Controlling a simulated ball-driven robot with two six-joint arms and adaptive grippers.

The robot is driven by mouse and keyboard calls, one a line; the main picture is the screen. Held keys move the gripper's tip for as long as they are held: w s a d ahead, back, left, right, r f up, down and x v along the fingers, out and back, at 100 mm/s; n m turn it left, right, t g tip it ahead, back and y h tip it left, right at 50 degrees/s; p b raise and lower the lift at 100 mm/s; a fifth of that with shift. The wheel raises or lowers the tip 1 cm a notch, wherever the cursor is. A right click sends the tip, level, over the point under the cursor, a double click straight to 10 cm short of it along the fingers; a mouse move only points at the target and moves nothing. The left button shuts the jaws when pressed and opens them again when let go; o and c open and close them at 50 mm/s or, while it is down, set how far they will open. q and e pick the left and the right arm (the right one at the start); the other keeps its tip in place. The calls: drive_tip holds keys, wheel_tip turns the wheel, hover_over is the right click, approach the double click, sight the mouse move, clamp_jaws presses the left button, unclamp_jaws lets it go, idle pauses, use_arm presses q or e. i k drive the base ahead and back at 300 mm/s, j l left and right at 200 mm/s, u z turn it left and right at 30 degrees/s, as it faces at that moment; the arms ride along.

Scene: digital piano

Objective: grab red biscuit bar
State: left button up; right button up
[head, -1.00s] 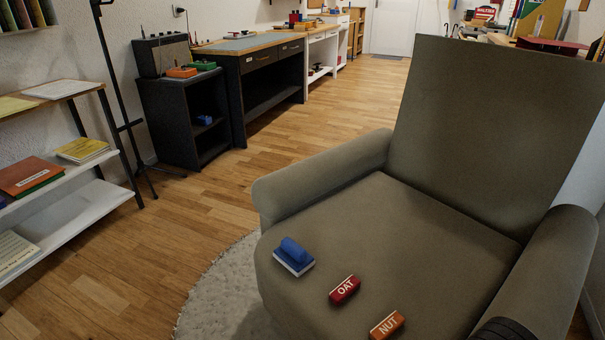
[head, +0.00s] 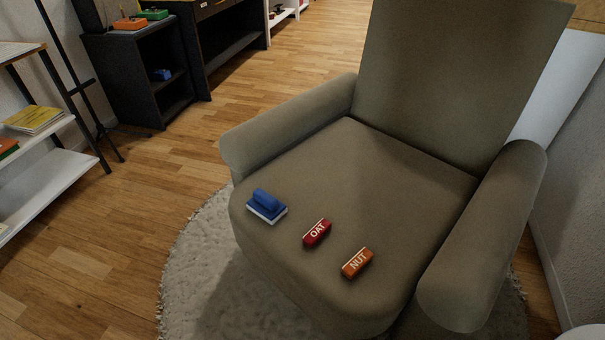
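A red biscuit bar (head: 317,233) marked "OAT" lies on the seat of a grey-green armchair (head: 372,180), near the seat's front edge. An orange bar (head: 357,263) marked "NUT" lies to its right and a little nearer. A blue block-like object with a raised grip and a pale base (head: 267,206) lies to its left. The three lie apart from each other. Neither of my grippers shows in the head view.
The armchair's left armrest (head: 290,122) and right armrest (head: 484,240) flank the seat. A round pale rug (head: 200,270) lies under the chair. A white shelf (head: 48,190) and a dark cabinet (head: 140,75) stand at the left.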

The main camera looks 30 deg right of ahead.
sight(320, 228)
drive_tip(key=k+j+z, duration=0.1)
drive_tip(key=z, duration=0.85)
